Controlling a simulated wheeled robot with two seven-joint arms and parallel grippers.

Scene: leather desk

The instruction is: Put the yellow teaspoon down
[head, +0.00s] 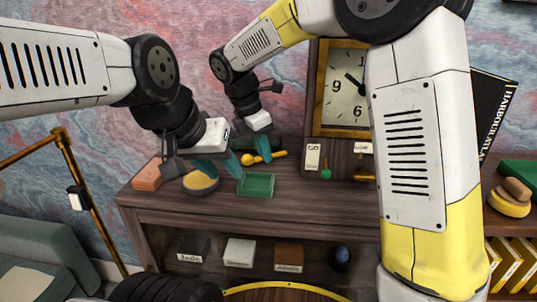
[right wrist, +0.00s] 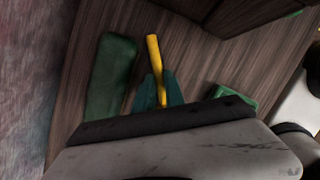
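The yellow teaspoon (head: 279,155) is at my right gripper (head: 262,157), at the back of the desk shelf. In the right wrist view its handle (right wrist: 153,52) runs between the teal fingers of this gripper (right wrist: 160,80), which close in on both sides of it. I cannot tell whether the spoon touches the wood. My left gripper (head: 225,174) is apart from the spoon, to its left and nearer. Its teal fingers are spread, with nothing seen between them, above the gap between a round yellowish item and a green tray.
The green tray (head: 257,186) stands in front of the spoon. The round yellowish item (head: 201,187) and a pinkish block (head: 147,177) lie to the left. A long green object (right wrist: 110,78) lies beside the spoon. A clock (head: 345,88) stands at the back right.

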